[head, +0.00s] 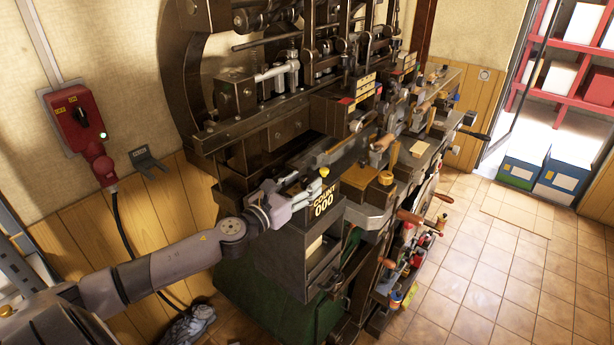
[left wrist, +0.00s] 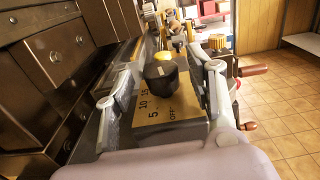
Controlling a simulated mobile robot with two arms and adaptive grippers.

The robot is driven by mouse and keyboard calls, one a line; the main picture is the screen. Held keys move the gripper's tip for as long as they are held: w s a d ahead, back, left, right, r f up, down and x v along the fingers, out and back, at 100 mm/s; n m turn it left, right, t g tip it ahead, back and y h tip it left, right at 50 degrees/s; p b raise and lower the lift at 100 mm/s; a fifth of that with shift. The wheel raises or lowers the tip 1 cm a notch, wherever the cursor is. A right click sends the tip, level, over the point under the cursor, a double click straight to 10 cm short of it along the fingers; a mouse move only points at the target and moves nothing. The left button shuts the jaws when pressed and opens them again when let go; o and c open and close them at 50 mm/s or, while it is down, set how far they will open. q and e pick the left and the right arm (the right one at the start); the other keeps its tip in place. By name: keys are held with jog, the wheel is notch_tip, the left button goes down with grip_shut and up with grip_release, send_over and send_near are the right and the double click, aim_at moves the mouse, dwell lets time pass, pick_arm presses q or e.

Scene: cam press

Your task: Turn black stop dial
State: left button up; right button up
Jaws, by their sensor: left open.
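The black stop dial (left wrist: 160,72) shows in the left wrist view, a dark round knob with a yellow part at its far side. It stands on a tan scale plate (left wrist: 160,108) marked 5, 10, 15 and OFF. My left gripper (left wrist: 166,52) is open, with one finger on each side of the dial; I cannot tell whether either finger touches it. In the head view my left gripper (head: 316,188) is at the press, above the COUNT 000 panel (head: 324,205), and mostly hides the dial. My right gripper is not in view.
The dark press (head: 270,130) fills the middle, with levers and wooden handles (head: 410,216) jutting from its right side. A red switch box (head: 80,118) is on the left wall. The tiled floor (head: 480,260) at right is clear.

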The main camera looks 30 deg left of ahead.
pick_arm(q)
jog(key=shift+w+d, duration=0.15)
jog(key=shift+w, duration=0.85)
jog(key=shift+c, duration=0.2)
jog(key=c, duration=1.1)
